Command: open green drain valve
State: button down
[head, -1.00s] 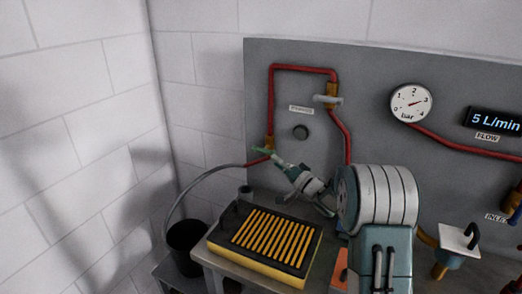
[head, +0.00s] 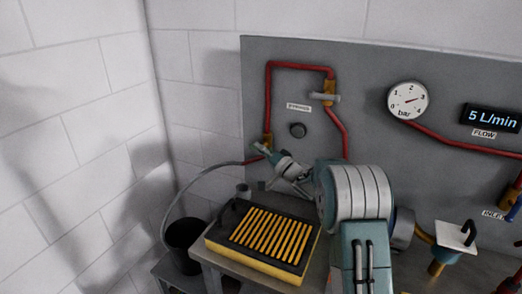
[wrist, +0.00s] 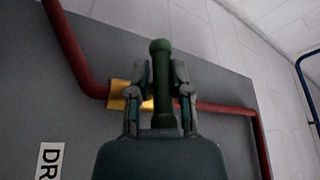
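The green drain valve handle (wrist: 161,85) shows in the wrist view as a straight bar with a rounded end. It stands between the two fingers of my gripper (wrist: 160,80), and narrow gaps seem to show on both sides. My gripper looks open around it, not clamped. The brass valve body (wrist: 120,95) is behind the handle on the red pipe. In the head view my gripper (head: 263,150) is at the lower left brass fitting (head: 267,139), and it hides most of the handle there.
A grey hose (head: 190,178) runs from the valve to a black bucket (head: 184,233). A yellow-slatted tray (head: 262,240) sits on the bench below. Another brass valve (head: 329,92) is above right. A pressure gauge (head: 407,100) and flow display (head: 492,118) are on the grey panel.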

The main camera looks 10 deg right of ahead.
dwell(0.4)
jog(key=n+g+h, duration=0.2)
jog(key=g+h, duration=0.1)
jog(key=g, duration=0.2)
jog(key=shift+f+h, duration=0.1)
jog(key=shift+h, duration=0.3)
jog(key=g+h, duration=0.2)
jog(key=shift+n+g, duration=0.3)
jog(key=shift+n, duration=0.1)
jog(key=shift+g+h, duration=0.8)
jog(key=shift+h, duration=0.4)
jog(key=shift+s+f+n, duration=0.1)
jog(key=shift+f+n, duration=0.05)
jog(key=shift+n, duration=0.15)
jog(key=c, duration=0.6)
grip_release()
